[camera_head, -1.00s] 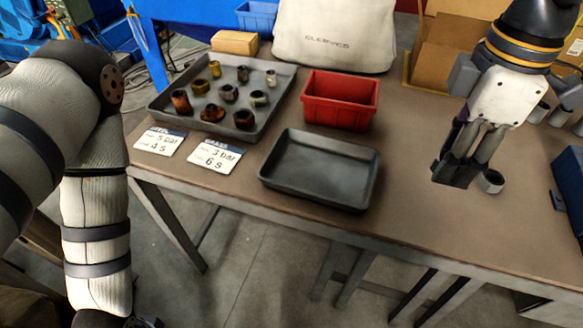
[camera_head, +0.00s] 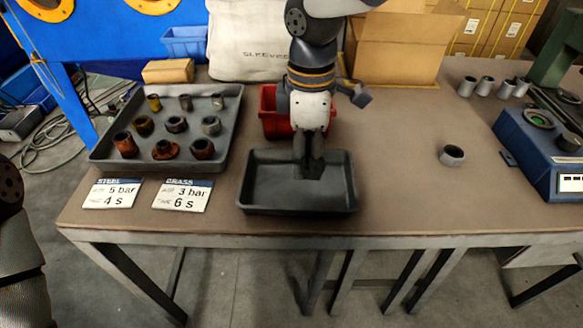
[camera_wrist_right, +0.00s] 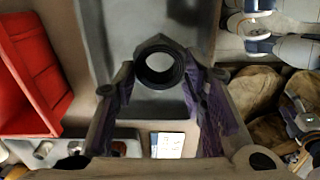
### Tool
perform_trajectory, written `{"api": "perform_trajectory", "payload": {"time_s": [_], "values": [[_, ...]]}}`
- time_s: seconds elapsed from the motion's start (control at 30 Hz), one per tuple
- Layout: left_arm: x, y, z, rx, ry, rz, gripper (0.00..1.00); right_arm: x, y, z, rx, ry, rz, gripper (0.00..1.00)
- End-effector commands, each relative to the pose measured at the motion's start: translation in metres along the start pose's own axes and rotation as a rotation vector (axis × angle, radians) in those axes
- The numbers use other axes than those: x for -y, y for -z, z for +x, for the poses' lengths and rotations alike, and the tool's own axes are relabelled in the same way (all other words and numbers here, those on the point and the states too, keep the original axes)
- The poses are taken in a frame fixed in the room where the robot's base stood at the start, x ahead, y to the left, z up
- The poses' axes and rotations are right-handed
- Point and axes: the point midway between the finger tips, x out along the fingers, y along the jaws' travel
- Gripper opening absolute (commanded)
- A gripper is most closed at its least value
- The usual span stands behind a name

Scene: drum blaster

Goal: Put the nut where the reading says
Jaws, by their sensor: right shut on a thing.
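My right gripper (camera_head: 309,170) is over the empty dark tray (camera_head: 262,203). In the right wrist view its fingers (camera_wrist_right: 155,90) are shut on a dark nut (camera_wrist_right: 158,47), whose round hole faces the camera. In the head view the gripper hides this nut. A grey tray (camera_head: 101,157) at left holds several rusty, brass and grey nuts (camera_head: 176,125). Two cards lie before it: steel (camera_head: 113,193), 5 bar, 4 s, and brass (camera_head: 182,195), 3 bar, 6 s. A blue device (camera_head: 540,150) at right has a small display (camera_head: 571,183), too small to read. My left gripper is out of view.
A red bin (camera_head: 268,112) stands behind the dark tray, partly hidden by my right arm. A grey ring (camera_head: 452,155) lies on the table at right with clear room around it. Several grey cylinders (camera_head: 487,87) stand further back. A cardboard box (camera_head: 400,48) is behind.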

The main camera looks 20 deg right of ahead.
Motion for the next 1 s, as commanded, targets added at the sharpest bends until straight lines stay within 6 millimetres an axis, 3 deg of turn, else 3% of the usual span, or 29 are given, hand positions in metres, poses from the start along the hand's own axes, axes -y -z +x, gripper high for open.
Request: {"api": "perform_trajectory", "payload": {"time_s": [0.03, 0.23, 0.43, 0.9, 0.93, 1.0], "values": [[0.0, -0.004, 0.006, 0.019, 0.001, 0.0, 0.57, -0.005, 0.006, 0.014, 0.002, 0.006, 0.0, 0.03], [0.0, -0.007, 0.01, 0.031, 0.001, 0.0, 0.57, -0.015, 0.018, 0.027, -0.001, -0.003, 0.0, 0.03], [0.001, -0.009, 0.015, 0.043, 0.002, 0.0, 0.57, -0.017, 0.021, 0.059, -0.001, -0.005, 0.0, 0.03], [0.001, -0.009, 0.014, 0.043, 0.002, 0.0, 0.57, -0.017, 0.021, 0.065, -0.003, -0.009, 0.0, 0.03], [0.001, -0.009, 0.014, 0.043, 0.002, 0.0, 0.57, -0.017, 0.021, 0.065, -0.003, -0.009, 0.0, 0.42], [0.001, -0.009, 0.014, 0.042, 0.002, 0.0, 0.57, -0.017, 0.021, 0.065, -0.003, -0.009, 0.0, 0.58]]}}
